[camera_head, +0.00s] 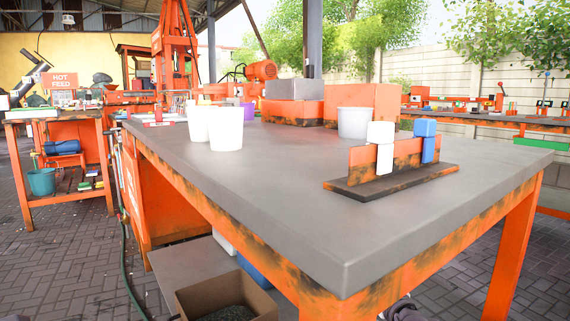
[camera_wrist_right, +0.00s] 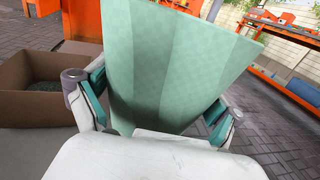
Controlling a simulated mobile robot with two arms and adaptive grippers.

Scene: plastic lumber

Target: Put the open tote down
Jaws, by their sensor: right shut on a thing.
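A mint-green, translucent-looking walled thing, which I take to be the open tote (camera_wrist_right: 175,60), fills the middle of the right wrist view. My right gripper (camera_wrist_right: 155,103) is shut on it, with one finger at each side of its near end. The tote's inside and its underside are hidden, so I cannot tell whether it touches anything below. The tote does not show in the head view. My left gripper is in neither view.
A grey-topped orange workbench (camera_head: 270,205) bears white cups (camera_head: 226,128) and a small stand with blocks (camera_head: 395,160). Its front middle is clear. A brown box (camera_head: 250,293) with dark contents sits below, and also shows in the right wrist view (camera_wrist_right: 35,110). Paved floor surrounds the bench.

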